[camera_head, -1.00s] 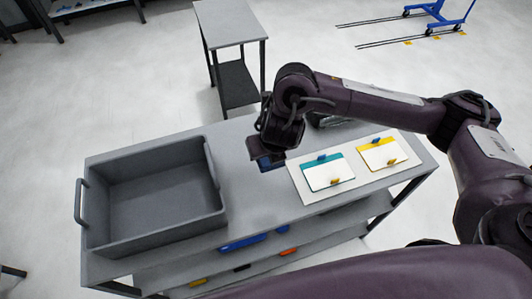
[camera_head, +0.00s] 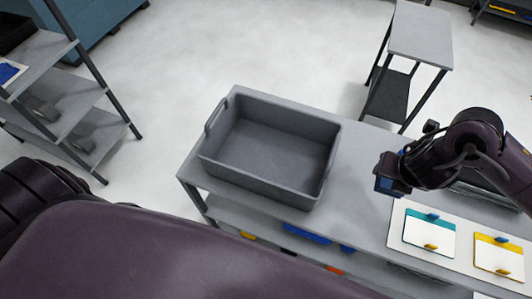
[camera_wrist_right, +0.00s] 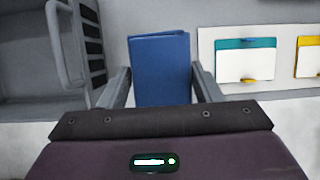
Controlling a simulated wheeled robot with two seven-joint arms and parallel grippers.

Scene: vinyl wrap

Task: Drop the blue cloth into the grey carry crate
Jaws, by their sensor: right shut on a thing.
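The blue cloth (camera_wrist_right: 160,70) is a folded, flat rectangle standing between the fingers of my right gripper (camera_wrist_right: 163,88) in the right wrist view. In the head view my right gripper (camera_head: 386,186) is shut on the cloth, and only a small blue part shows there. It is over the table, a little to the right of the grey carry crate (camera_head: 257,186). The crate is open-topped and its visible inside is empty. Its handle side also shows at the left of the right wrist view (camera_wrist_right: 30,102). My left gripper is out of view.
The crate stands on a grey table (camera_head: 362,150). A white board with a teal-edged card (camera_head: 428,236) and a yellow-edged card (camera_head: 498,258) lies right of the gripper. A small side table (camera_head: 420,40) stands behind. A shelf rack (camera_head: 70,95) is at the left.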

